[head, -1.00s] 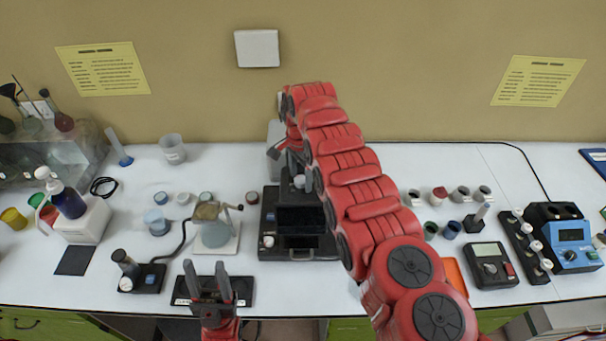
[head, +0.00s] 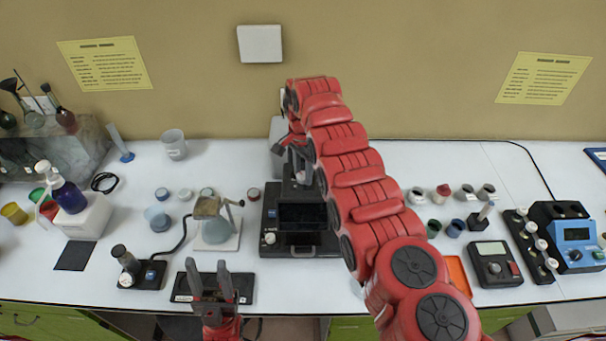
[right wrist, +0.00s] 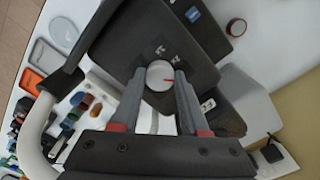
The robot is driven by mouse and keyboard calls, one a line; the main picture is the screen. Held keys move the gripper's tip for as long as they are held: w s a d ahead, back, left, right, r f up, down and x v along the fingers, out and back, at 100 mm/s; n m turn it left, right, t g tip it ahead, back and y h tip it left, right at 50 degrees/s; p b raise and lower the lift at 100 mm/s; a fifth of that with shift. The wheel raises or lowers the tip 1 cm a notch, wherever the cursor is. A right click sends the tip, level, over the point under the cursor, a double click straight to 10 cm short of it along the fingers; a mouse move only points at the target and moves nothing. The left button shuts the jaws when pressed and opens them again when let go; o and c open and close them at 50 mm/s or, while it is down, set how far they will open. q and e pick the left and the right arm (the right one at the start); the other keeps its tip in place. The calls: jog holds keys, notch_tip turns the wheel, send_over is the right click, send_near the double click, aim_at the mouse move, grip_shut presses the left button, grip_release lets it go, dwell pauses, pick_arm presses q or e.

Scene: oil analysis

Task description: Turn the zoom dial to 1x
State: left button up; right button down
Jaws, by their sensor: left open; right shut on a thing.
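My right gripper (right wrist: 157,82) is shut on the dial, one finger on each side. In the head view the instrument's black base (head: 268,215) stands at the table's middle, and my right arm hides the dial. My left gripper (head: 211,278) is open and empty at the front edge, over a black flat device (head: 242,290).
A flask stand (head: 216,232) and small jars stand left of the instrument. A hotplate-like black box (head: 140,274) is at front left. A grey meter (head: 495,266) and a blue device (head: 575,240) are on the right.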

jog(key=n+b, duration=0.2)
jog(key=b, duration=0.1)
jog(key=shift+f, duration=0.35)
jog(key=shift+n+b, duration=0.3)
jog(key=shift+n, duration=0.4)
jog(key=shift+r+n+b, duration=0.25)
jog(key=shift+n+b, duration=0.05)
jog(key=shift+n, duration=0.6)
jog(key=n, duration=0.3)
jog(key=shift+n, duration=0.3)
jog(key=n, duration=0.3)
jog(key=shift+n, duration=0.3)
jog(key=n, duration=0.6)
jog(key=shift+n, duration=0.4)
